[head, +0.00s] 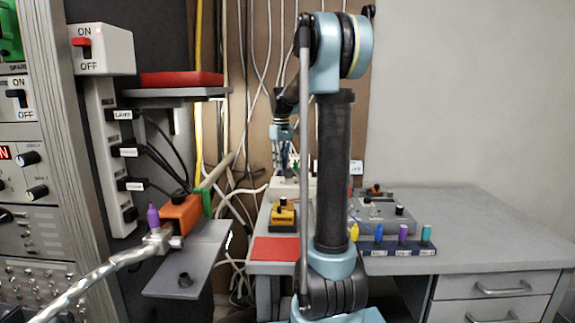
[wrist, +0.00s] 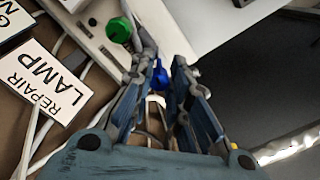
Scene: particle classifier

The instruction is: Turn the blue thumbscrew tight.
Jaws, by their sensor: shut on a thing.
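The blue thumbscrew (wrist: 160,76) shows in the wrist view between the two fingers of my gripper (wrist: 165,66), near their tips. The fingers are shut on it, and the left finger hides part of it. It sits by a pale strip (wrist: 95,38) that also carries a green knob (wrist: 118,30). In the head view my gripper (head: 286,153) points down at the back left of the table, in front of the cables. The thumbscrew is too small and covered to make out there.
A "REPAIR LAMP" label (wrist: 43,82) lies left of my gripper. On the table (head: 470,220) are a yellow-orange device (head: 283,216), a grey box (head: 385,215), a rack with several coloured pegs (head: 395,249) and a red mat (head: 275,249). Loose cables hang behind. The table's right side is clear.

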